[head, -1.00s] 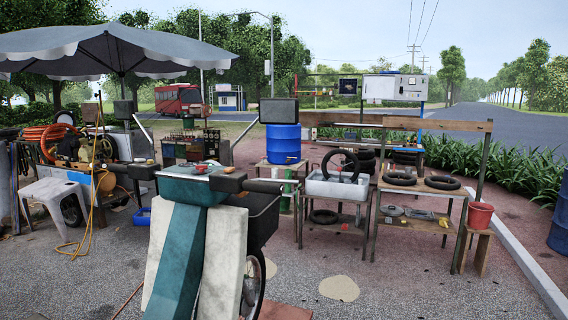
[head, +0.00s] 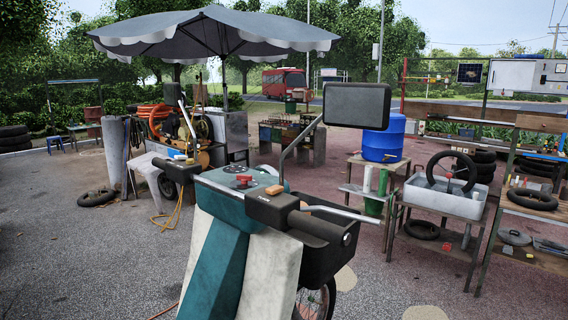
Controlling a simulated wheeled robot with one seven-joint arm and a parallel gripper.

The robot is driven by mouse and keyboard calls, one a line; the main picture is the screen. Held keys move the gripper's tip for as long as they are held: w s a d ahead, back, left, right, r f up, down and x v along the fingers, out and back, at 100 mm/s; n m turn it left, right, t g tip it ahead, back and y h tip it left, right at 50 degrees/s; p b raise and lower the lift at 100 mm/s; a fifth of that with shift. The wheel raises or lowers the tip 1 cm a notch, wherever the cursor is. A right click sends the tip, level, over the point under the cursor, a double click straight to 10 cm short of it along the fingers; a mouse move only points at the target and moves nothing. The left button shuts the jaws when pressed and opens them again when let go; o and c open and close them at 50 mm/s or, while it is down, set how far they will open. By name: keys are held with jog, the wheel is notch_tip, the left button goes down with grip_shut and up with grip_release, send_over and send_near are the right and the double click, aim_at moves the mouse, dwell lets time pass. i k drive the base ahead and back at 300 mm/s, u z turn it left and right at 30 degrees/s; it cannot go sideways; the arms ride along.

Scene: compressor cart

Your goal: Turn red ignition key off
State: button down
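A teal and white scooter (head: 222,245) stands in front of me in the head view, its handlebar top facing me. A small red piece (head: 244,179) sits on the dark round part of its teal top; it may be the red ignition key, but it is too small to tell its turn position. The compressor cart (head: 205,157) stands behind to the left under a grey umbrella, with an orange hose (head: 158,118) on it. No red key can be made out on the cart. My gripper is not in view.
A tyre (head: 97,198) lies on the ground at left. A blue drum (head: 386,140) on a stand and a grey basin (head: 446,193) are at right. The left-hand pavement is mostly open.

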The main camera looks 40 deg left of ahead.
aim_at(244, 179)
jog(key=z, duration=0.05)
jog(key=i, duration=1.05)
jog(key=u, duration=4.85)
